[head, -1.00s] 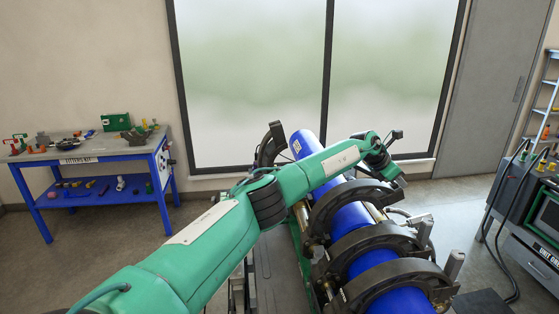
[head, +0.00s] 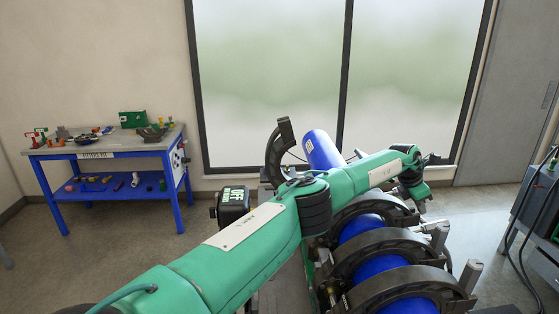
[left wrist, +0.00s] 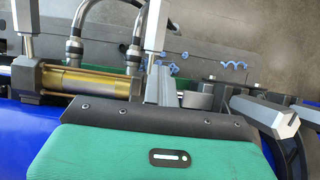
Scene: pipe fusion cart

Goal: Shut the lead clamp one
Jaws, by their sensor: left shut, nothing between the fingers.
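The pipe fusion cart carries a blue pipe (head: 320,150) with several black clamps over it. The farthest clamp half (head: 280,150) stands up open, curved, beside the pipe's far end. Nearer clamps, such as the middle one (head: 385,245) and the front one (head: 415,283), arch shut over the pipe. I cannot tell which is lead clamp one. My left gripper (head: 413,187) is shut and empty above the right side of the pipe; its fingertips are hard to make out. The left wrist view shows silver clamp hardware (left wrist: 265,115) close by and the blue pipe (left wrist: 20,145). My right gripper is out of view.
A blue workbench (head: 110,150) with small tools stands at the far left. A dark machine (head: 535,215) with black cables stands at the right. A black box with a green display (head: 233,200) sits left of the pipe. Brass rods and hoses (left wrist: 90,82) lie beside the pipe.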

